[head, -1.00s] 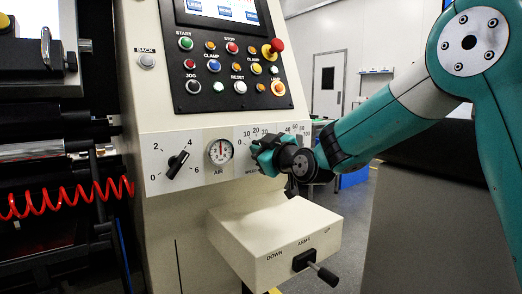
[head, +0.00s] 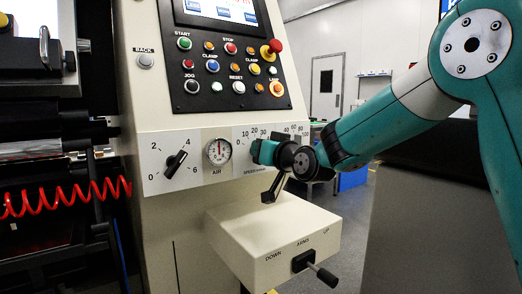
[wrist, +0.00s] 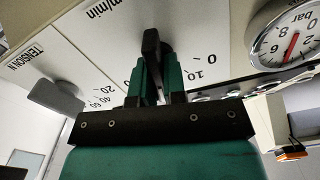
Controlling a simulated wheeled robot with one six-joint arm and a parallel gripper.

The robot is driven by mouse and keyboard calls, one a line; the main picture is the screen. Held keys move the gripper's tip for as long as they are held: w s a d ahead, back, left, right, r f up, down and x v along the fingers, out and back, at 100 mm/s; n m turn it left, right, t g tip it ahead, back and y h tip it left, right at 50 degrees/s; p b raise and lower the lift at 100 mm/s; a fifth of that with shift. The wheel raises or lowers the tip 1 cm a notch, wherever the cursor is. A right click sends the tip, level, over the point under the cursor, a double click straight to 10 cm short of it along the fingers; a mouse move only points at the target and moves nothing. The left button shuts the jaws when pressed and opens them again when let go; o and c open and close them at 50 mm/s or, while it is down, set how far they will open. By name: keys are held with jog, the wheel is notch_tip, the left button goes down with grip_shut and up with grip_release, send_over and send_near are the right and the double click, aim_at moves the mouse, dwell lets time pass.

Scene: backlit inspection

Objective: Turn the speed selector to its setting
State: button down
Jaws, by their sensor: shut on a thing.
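The speed selector is a black knob (wrist: 152,45) on the sloped white panel, with a printed scale around it. In the wrist view it sits between the two green fingers of my gripper (wrist: 153,68), which is shut on it. The numbers 0, 10 and 20 show beside the fingers, with smaller-looking 40 and 60 farther left. In the head view my gripper (head: 256,151) covers the knob, and the numbers 0 to 100 show above it. The knob's exact pointing is hard to read.
An air gauge (head: 217,151) and a black 0-to-6 knob (head: 176,161) are left of the selector. Push buttons (head: 232,70) sit above. A white box (head: 275,240) with a lever (head: 323,275) juts out below my gripper.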

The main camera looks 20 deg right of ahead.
jog(key=m, duration=0.4)
jog(key=shift+d+m+p, duration=0.2)
jog(key=shift+m+p, duration=0.1)
jog(key=shift+p, duration=0.05)
jog(key=m, duration=0.2)
jog(key=m+p, duration=0.1)
jog(key=m, duration=0.1)
jog(key=shift+w+d+f+m, duration=0.1)
jog(key=shift+f+m, duration=0.05)
jog(key=shift+m, duration=0.25)
jog(key=c, duration=1.2)
grip_release()
jog(key=b+v, duration=0.2)
jog(key=v, duration=1.5)
jog(key=shift+s, duration=0.2)
